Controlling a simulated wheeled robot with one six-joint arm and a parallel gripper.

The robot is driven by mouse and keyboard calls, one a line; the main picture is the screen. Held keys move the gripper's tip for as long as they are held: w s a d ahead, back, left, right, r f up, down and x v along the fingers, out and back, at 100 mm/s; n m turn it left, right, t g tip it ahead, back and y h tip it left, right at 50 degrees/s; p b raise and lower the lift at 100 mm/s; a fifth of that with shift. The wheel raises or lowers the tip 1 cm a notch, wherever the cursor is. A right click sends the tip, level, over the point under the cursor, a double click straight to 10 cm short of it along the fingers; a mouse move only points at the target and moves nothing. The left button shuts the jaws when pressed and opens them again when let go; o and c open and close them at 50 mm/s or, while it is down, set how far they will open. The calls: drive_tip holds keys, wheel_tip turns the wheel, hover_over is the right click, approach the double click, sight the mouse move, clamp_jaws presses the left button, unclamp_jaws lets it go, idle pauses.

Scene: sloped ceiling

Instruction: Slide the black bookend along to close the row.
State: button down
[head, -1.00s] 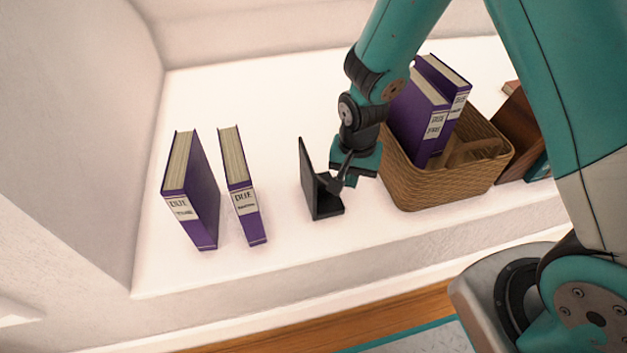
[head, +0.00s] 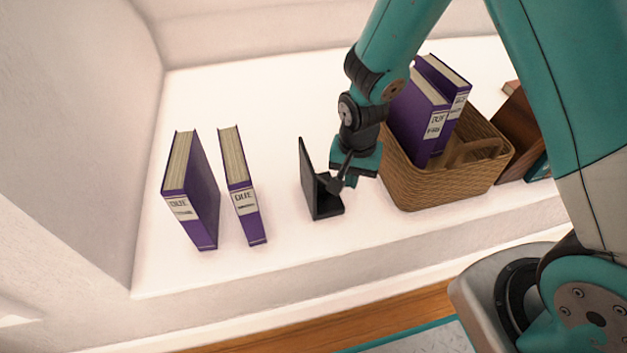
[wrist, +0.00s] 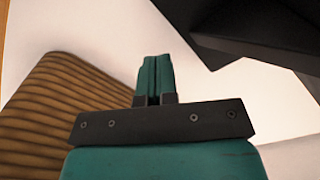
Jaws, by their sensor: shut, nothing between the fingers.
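The black bookend (head: 308,180) stands upright on the white ledge, its foot pointing right, with a gap between it and the books to its left. Two purple books (head: 190,195) and (head: 242,190) stand at the left, apart from each other. My gripper (head: 335,184) is shut and empty, low at the right side of the bookend, over its foot. Whether it touches the bookend I cannot tell. In the wrist view the closed fingers (wrist: 154,78) show in the middle, with the black bookend (wrist: 255,30) at the upper right.
A wicker basket (head: 413,188) holding two purple books (head: 420,115) stands close to the right of my gripper; it also shows in the wrist view (wrist: 60,115). A brown item (head: 517,135) stands beyond it. The ledge's front edge lies just before the bookend.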

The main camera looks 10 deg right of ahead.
drive_tip(key=shift+f+b, duration=0.45)
drive_tip(key=shift+f, duration=0.5)
